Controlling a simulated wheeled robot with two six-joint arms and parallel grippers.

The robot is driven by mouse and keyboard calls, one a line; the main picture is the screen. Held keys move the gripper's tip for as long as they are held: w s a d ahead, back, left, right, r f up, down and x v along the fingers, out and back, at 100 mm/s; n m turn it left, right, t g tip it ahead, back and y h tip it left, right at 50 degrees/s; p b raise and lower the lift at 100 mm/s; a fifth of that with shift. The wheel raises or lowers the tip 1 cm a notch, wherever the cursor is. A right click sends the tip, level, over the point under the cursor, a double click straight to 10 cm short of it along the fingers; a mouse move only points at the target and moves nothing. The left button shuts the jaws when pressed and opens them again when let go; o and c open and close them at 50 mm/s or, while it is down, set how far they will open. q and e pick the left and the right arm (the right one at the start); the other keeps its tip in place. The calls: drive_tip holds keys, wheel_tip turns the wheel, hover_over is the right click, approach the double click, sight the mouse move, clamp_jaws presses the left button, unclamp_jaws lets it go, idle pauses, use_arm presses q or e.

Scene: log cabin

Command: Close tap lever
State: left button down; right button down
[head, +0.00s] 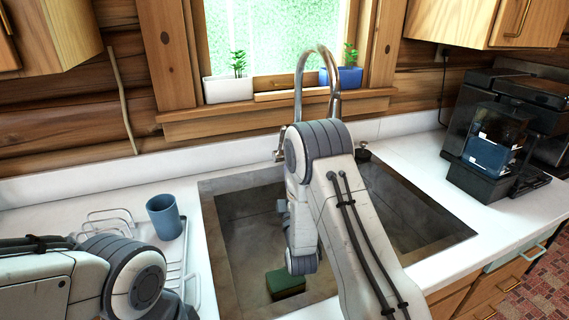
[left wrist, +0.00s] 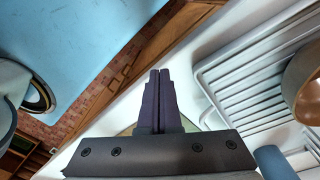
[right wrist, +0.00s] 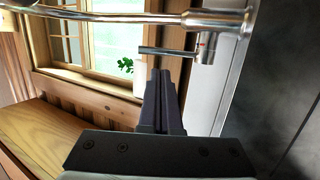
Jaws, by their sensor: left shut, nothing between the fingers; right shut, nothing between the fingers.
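The chrome tap (head: 302,85) rises behind the sink in the head view; my right arm hides most of its base. In the right wrist view the tap's spout pipe (right wrist: 110,16) crosses the top, and its thin lever (right wrist: 165,52) sticks out to the left from a round valve body. My right gripper (right wrist: 157,75) is shut and empty, its tips just below the lever in that picture; I cannot tell whether they touch. My left gripper (left wrist: 160,76) is shut and empty, pointing past the counter edge.
The sink (head: 240,225) holds a green sponge (head: 285,283). A blue cup (head: 165,217) and a dish rack (head: 186,250) stand left of it. Potted plants (head: 229,88) line the windowsill. A coffee machine (head: 495,130) stands at right.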

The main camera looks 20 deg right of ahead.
drive_tip(key=p+x, duration=0.2)
drive_tip(key=x, duration=0.7)
drive_tip(key=shift+w+r, duration=0.15)
